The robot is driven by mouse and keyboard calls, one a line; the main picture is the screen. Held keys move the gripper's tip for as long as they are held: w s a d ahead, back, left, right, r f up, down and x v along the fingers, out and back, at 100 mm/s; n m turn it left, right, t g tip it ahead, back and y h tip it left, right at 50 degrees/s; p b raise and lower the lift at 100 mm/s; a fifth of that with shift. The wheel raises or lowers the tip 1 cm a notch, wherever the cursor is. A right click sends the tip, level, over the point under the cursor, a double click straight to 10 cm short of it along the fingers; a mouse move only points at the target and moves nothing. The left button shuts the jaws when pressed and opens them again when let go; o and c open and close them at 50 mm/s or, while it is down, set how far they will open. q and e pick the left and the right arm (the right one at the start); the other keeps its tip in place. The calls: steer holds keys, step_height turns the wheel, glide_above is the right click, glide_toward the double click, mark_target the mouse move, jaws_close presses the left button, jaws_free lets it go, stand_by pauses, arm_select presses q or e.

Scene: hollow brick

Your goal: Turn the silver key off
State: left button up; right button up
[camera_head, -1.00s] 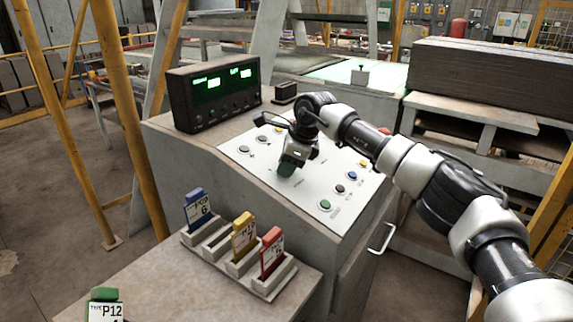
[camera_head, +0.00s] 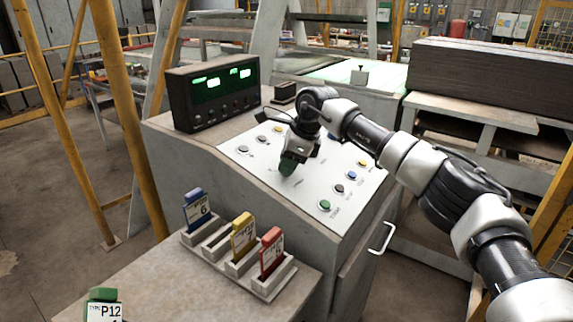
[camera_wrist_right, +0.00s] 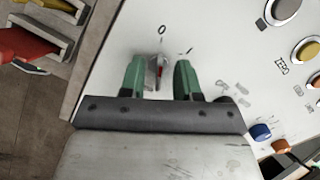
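The silver key (camera_wrist_right: 157,72) stands in the white panel in the right wrist view, with a red mark on it. The "0" mark is just above it and the "I" mark is above right. My right gripper (camera_wrist_right: 160,80) has its green fingers on either side of the key, with visible gaps, so it is open around it. In the head view the right gripper (camera_head: 288,168) is low over the sloped control panel (camera_head: 270,178) and hides the key there. My left gripper is not in view.
Several coloured buttons, including a green one (camera_head: 324,205), lie right of the gripper. A black display box (camera_head: 213,92) stands behind left. A rack (camera_head: 262,287) with blue, yellow and red tags is in front. Yellow posts stand at the left.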

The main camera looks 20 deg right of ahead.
steer(key=b+v, duration=0.1)
steer(key=v, duration=0.9)
steer(key=shift+b, duration=0.35)
